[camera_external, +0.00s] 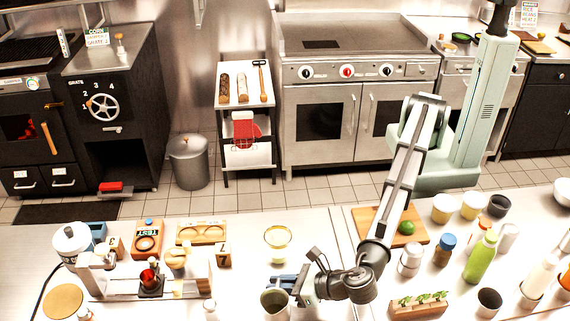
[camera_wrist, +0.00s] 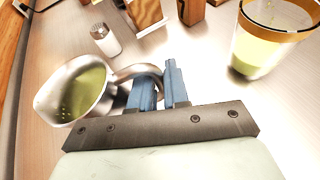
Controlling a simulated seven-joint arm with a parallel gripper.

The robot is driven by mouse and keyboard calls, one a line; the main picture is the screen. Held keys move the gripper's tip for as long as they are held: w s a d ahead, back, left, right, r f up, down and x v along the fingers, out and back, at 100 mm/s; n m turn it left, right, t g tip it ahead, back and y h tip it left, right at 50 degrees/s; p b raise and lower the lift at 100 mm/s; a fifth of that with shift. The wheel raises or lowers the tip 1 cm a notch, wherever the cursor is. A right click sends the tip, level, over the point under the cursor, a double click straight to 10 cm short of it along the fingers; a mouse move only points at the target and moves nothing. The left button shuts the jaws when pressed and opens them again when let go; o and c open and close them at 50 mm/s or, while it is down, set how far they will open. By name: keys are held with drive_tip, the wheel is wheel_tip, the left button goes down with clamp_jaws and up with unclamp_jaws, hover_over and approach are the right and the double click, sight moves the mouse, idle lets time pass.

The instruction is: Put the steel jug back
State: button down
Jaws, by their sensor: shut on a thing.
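The steel jug (camera_wrist: 75,88) is a small metal pitcher with greenish liquid inside. In the wrist view it stands at the left, with its curved handle reaching to my gripper (camera_wrist: 160,88). The blue fingers are shut on the handle. In the external view the jug (camera_external: 274,303) is at the bottom edge of the picture, just left of my gripper (camera_external: 290,287). Its lower part is cut off there, so I cannot tell whether it touches the counter.
A glass with a yellow rim (camera_external: 278,241) stands behind the jug; it is at the right in the wrist view (camera_wrist: 272,45). A small shaker (camera_wrist: 105,40) stands close to the jug. Bottles and cups crowd the right.

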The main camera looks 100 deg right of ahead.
drive_tip(key=shift+f, duration=0.25)
drive_tip(key=shift+f, duration=0.1)
drive_tip(key=c, duration=1.1)
unclamp_jaws()
drive_tip(key=shift+f, duration=0.1)
drive_tip(key=v, duration=1.3)
drive_tip(key=shift+s+a, duration=0.3)
drive_tip(key=shift+s, duration=0.05)
drive_tip(key=shift+w, duration=0.1)
